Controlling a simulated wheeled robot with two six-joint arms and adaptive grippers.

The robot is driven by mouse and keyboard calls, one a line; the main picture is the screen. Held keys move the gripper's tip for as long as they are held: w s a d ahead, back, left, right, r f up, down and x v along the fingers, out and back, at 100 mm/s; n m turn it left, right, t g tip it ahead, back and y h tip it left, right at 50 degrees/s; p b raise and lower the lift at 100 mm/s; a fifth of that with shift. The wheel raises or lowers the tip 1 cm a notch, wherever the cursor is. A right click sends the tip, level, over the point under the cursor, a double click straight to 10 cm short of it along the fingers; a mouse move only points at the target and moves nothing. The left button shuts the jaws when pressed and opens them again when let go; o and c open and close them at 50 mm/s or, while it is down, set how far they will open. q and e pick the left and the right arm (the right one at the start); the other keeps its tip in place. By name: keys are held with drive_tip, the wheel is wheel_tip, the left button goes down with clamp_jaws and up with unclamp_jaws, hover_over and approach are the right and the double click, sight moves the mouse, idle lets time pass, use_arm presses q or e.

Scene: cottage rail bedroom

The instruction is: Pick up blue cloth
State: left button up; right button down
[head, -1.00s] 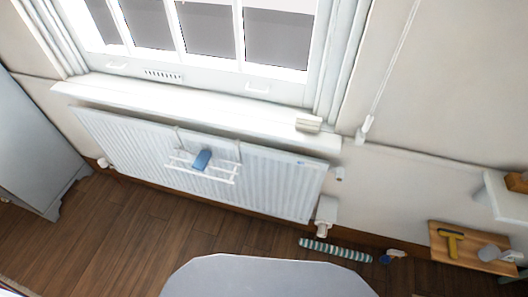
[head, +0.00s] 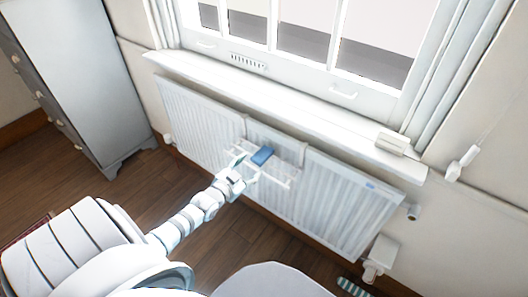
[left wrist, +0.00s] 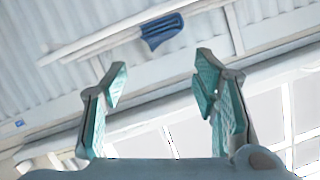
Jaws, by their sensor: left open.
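The blue cloth (head: 262,156) hangs folded on a white rack (head: 277,182) fixed to the front of the radiator. In the left wrist view the cloth (left wrist: 162,32) lies beyond the fingertips, near the top middle, over a white rail. My left gripper (head: 245,168) is open and empty, just to the left of the cloth and close to the rack. In the left wrist view its two teal-padded fingers (left wrist: 158,82) are apart, with a gap between them and the cloth. My right gripper is not in view.
The white radiator (head: 340,205) stands under the window sill (head: 290,100). A small pale block (head: 391,143) sits on the sill. A grey dresser (head: 80,80) stands at the left. A striped roll (head: 352,287) lies on the floor at the lower right.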

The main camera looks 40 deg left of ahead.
sight(261, 155)
use_arm(q)
drive_tip(key=b+x, duration=0.4)
drive_tip(key=x, duration=0.1)
drive_tip(key=b+x, duration=0.2)
drive_tip(key=x, duration=0.1)
drive_tip(key=shift+w+a+f+b, duration=0.15)
drive_tip(key=shift+a+f+b, duration=0.05)
drive_tip(key=shift+f+b, duration=0.2)
drive_tip(key=shift+w+r, duration=0.1)
drive_tip(key=shift+w, duration=0.15)
drive_tip(key=shift+r, duration=0.1)
drive_tip(key=c, duration=0.8)
drive_tip(key=shift+r, duration=0.15)
